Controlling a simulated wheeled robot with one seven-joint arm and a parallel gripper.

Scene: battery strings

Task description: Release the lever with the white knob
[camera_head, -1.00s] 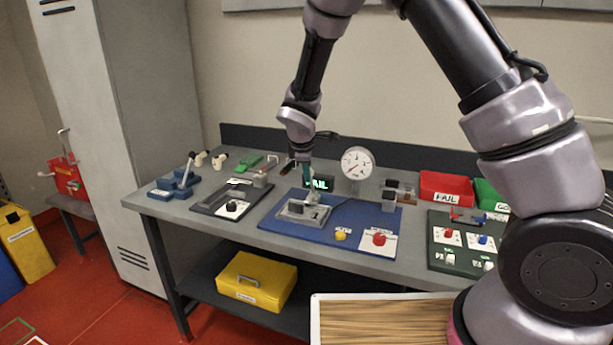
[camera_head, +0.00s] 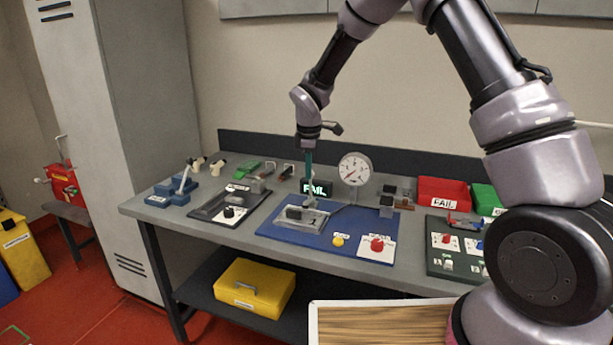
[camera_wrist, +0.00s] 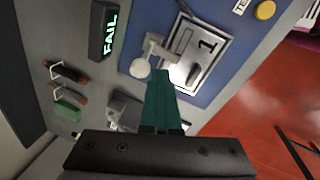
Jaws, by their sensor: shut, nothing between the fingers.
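A lever with a white knob (camera_wrist: 140,67) shows in the wrist view, on a grey metal fixture on the blue board (camera_wrist: 226,70). The fixture (camera_head: 300,217) holds a plate marked 1 (camera_wrist: 207,46) and a dark part. My gripper (camera_wrist: 160,74) is shut and empty; its teal fingers end close beside the knob in the picture. Whether they touch it I cannot tell. In the head view my gripper (camera_head: 309,192) points down over the back of the fixture, and the knob is too small to make out clearly.
A lit FAIL sign (camera_head: 316,188) and a dial gauge (camera_head: 354,169) stand behind the fixture. Yellow (camera_head: 338,240) and red (camera_head: 377,244) buttons are on the board's right. A dark tray (camera_head: 229,205) lies left. A red bin (camera_head: 443,194) stands right.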

